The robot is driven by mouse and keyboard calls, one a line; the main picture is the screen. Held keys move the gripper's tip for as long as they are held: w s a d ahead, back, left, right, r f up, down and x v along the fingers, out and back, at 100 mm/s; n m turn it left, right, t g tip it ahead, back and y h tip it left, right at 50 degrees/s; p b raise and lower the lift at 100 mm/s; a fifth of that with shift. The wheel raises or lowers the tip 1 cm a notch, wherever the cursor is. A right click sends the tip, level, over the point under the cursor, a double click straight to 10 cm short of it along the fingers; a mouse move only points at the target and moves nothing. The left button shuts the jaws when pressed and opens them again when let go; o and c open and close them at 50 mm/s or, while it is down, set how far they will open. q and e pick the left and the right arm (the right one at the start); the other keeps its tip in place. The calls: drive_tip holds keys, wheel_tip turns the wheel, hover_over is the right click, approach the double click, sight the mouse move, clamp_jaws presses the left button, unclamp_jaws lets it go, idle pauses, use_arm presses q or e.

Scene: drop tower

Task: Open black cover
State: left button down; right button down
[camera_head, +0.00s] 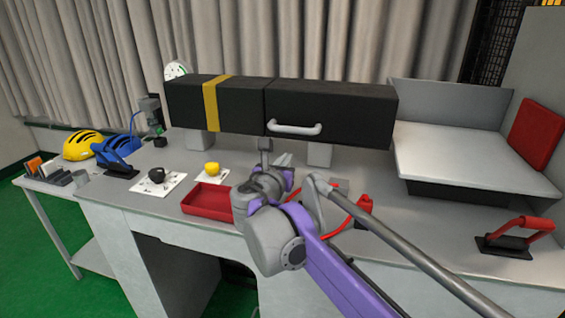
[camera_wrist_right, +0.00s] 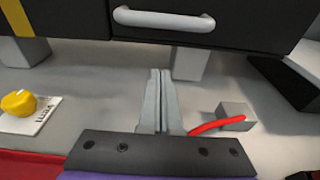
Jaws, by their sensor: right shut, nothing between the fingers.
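The black cover (camera_head: 345,105) is the right part of a long black box on grey supports, with a grey bar handle (camera_head: 295,129) low on its front face. The cover looks closed. The right wrist view shows the lower part of the cover (camera_wrist_right: 255,18) and the handle (camera_wrist_right: 163,19) at the top. My right gripper (camera_head: 264,146) is shut and empty, just below and left of the handle in the head view. Its fingertips (camera_wrist_right: 160,74) point toward the space under the box and appear apart from the handle. My left gripper is not in view.
The left box part has a yellow stripe (camera_head: 211,102). A red tray (camera_head: 207,201), a yellow knob (camera_head: 212,168) and a black knob (camera_head: 157,175) stand on the grey table. A red cable (camera_wrist_right: 205,127) lies near my gripper. A red-handled lever (camera_head: 518,230) stands at right.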

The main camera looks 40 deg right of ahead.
drive_tip(key=x, duration=0.5)
drive_tip(key=shift+d+r, duration=0.1)
drive_tip(key=shift+r, duration=0.15)
drive_tip(key=shift+s+a+r, duration=0.15)
drive_tip(key=shift+a+r, duration=0.05)
drive_tip(key=shift+r, duration=0.6)
drive_tip(key=shift+s+a+r, duration=0.1)
drive_tip(key=shift+a+r, duration=0.05)
drive_tip(key=shift+r, duration=0.7)
drive_tip(key=shift+r+p, duration=0.2)
drive_tip(key=shift+p, duration=0.2)
